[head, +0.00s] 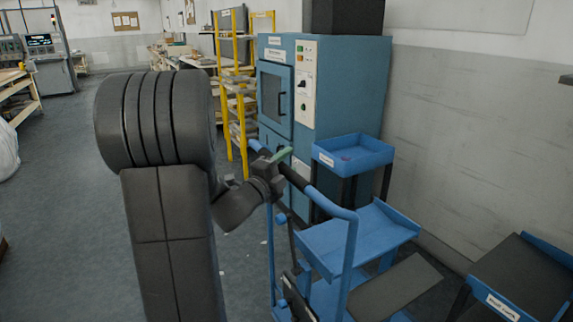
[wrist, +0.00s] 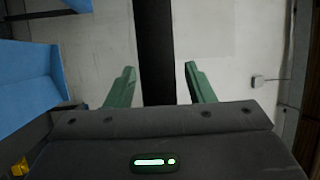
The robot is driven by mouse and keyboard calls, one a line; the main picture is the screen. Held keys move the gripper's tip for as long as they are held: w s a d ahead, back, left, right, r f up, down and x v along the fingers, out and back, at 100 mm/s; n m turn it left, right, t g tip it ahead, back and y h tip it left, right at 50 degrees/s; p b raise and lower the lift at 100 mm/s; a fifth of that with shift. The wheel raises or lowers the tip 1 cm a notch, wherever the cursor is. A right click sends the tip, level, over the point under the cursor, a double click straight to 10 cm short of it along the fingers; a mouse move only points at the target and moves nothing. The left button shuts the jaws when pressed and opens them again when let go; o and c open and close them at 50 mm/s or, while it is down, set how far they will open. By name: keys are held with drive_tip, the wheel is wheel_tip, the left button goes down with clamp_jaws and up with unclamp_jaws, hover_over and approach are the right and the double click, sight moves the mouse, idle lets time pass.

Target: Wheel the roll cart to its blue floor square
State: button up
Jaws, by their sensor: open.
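The roll cart (head: 351,232) is blue, with a raised tube handle that has a black grip (head: 293,178). It stands at the lower right of centre in the head view. My gripper (head: 279,157) is at the handle, with green fingers. In the wrist view my gripper (wrist: 160,82) is open, and the black grip (wrist: 154,45) passes between the two fingers with a gap on each side. My arm hides part of the floor and the cart's left side. I cannot make out a blue floor square in either view.
A blue cabinet machine (head: 345,85) stands behind the cart, with a blue tray stand (head: 362,148) in front of it. Another dark-topped blue-edged stand (head: 520,275) is at the lower right. A yellow rack (head: 228,105) stands behind. Open grey floor (head: 65,210) lies to the left.

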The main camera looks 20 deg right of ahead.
clamp_jaws()
drive_tip(key=d+b, duration=0.3)
drive_tip(key=d, duration=0.5)
drive_tip(key=shift+w+d+b, duration=0.15)
drive_tip(key=shift+w+b, duration=0.15)
unclamp_jaws()
drive_tip(key=v, duration=1.3)
drive_tip(key=shift+s+a+f+b, duration=0.15)
drive_tip(key=shift+s+a+b, duration=0.1)
drive_tip(key=shift+a+b, duration=0.1)
